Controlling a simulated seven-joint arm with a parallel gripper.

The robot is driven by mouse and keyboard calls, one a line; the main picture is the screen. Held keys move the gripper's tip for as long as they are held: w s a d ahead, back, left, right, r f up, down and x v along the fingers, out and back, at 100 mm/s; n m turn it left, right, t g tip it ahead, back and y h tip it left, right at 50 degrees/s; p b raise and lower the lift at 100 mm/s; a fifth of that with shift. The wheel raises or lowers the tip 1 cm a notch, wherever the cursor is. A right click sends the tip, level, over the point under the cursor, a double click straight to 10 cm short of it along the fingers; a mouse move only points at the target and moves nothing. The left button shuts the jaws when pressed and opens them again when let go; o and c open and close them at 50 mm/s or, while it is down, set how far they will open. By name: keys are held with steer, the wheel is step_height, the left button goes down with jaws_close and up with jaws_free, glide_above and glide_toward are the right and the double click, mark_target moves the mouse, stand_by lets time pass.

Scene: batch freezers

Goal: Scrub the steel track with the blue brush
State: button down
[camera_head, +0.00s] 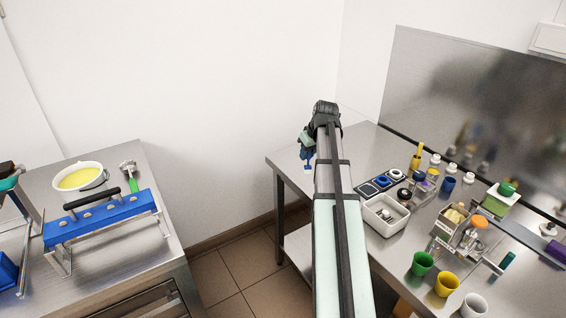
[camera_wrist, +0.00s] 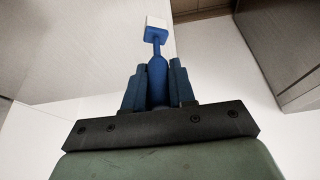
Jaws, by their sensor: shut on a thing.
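The blue brush (camera_wrist: 157,75) has a slim blue handle and a pale block-like head, which points away from my gripper in the wrist view. My gripper (camera_wrist: 158,88) is shut on its handle, with a blue finger on each side. In the head view my gripper (camera_head: 306,146) is beyond the far end of my arm, and a bit of the blue brush (camera_head: 308,164) shows below it. It is in the air near the far left corner of the right table, apart from the things there. A narrow steel strip (camera_head: 522,237) lies on that table at the right; I cannot tell whether it is the track.
The right steel table (camera_head: 375,150) holds a white bin (camera_head: 384,216), several cups, bottles and small containers. A steel panel (camera_head: 470,110) stands behind it. The left table (camera_head: 125,232) holds a blue rack (camera_head: 103,218) and a yellow-filled bowl (camera_head: 80,177). Open floor lies between.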

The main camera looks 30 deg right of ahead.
steer(key=s+d+r, duration=0.1)
steer(key=s+d, duration=0.6)
steer(key=d, duration=0.4)
steer(key=s+d+r, duration=0.2)
steer(key=s+d, duration=0.6)
steer(key=d, duration=0.4)
steer(key=s+d+r, duration=0.2)
steer(key=s+d, duration=0.6)
steer(key=d, duration=0.4)
steer(key=shift+r, duration=0.15)
steer(key=shift+s+r, duration=0.15)
steer(key=shift+r, duration=0.05)
